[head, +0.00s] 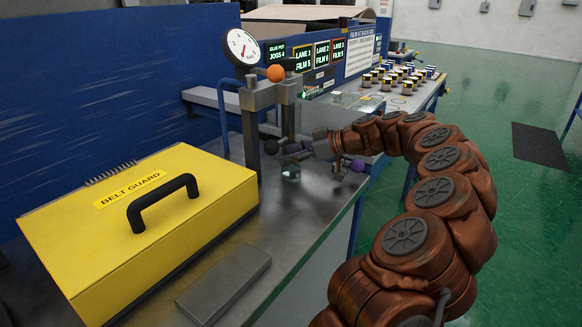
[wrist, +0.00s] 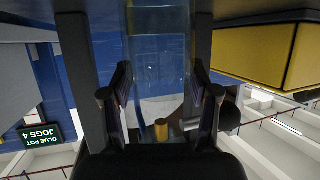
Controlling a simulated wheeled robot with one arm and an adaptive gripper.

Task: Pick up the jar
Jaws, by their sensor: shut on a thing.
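The jar (head: 291,173) is clear glass, beside the grey metal post of the gauge stand on the workbench. In the wrist view the jar (wrist: 160,55) is a tall see-through cylinder in the middle, between the two dark fingers. My gripper (head: 288,156) reaches in from the right in the head view and is shut on the jar. In the wrist view my gripper (wrist: 161,95) has a finger on each side of the glass. My fingers hide part of the jar in the head view. I cannot tell whether its base touches the bench.
The gauge stand (head: 250,132) with its round dial (head: 242,46) and an orange knob (head: 275,73) stands close behind my gripper. A yellow belt guard (head: 150,230) fills the left of the bench. A grey flat block (head: 223,287) lies in front. Several small wrapped rolls (head: 403,78) stand farther back.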

